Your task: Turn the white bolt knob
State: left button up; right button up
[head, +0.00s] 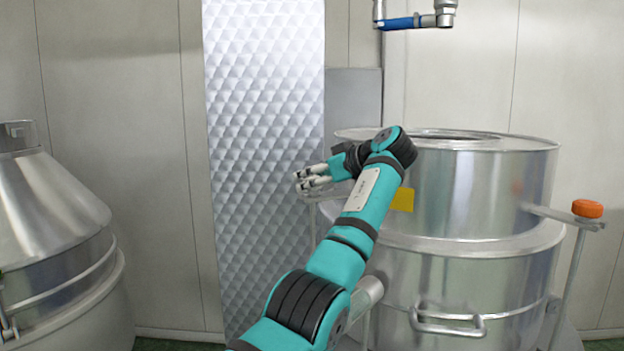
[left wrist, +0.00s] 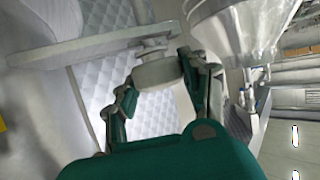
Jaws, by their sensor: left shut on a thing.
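The white bolt knob (left wrist: 158,73) is a short pale cylinder in the left wrist view, on a bolt under a flat grey bar (left wrist: 100,46). My left gripper (head: 313,178) is at the left side of the large steel vessel (head: 490,190). In the left wrist view its two fingers stand on either side of the knob and are shut on it. In the head view I cannot clearly tell the knob from the pale fingertips. My right gripper is in neither view.
An orange knob (head: 587,208) tops a bolt on the vessel's right side. A steel handle (head: 447,322) is on its front. A conical steel vessel (head: 45,215) stands at the left. A quilted metal panel (head: 265,110) is behind my arm. A blue-handled pipe valve (head: 402,22) hangs above.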

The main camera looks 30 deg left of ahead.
pick_arm(q)
jog(key=shift+w+d+f, duration=0.1)
jog(key=shift+f, duration=0.4)
jog(key=o, duration=0.9)
jog(key=shift+o, duration=1.4)
jog(key=shift+w+d+r, duration=0.1)
jog(key=shift+w+r, duration=0.05)
jog(key=shift+r, duration=0.1)
jog(key=shift+r, duration=0.1)
jog(key=shift+s+d+r, duration=0.15)
jog(key=shift+s+d, duration=0.05)
jog(key=shift+d, duration=0.1)
jog(key=v, duration=1.1)
jog(key=shift+w+d, duration=0.15)
jog(key=shift+w, duration=0.05)
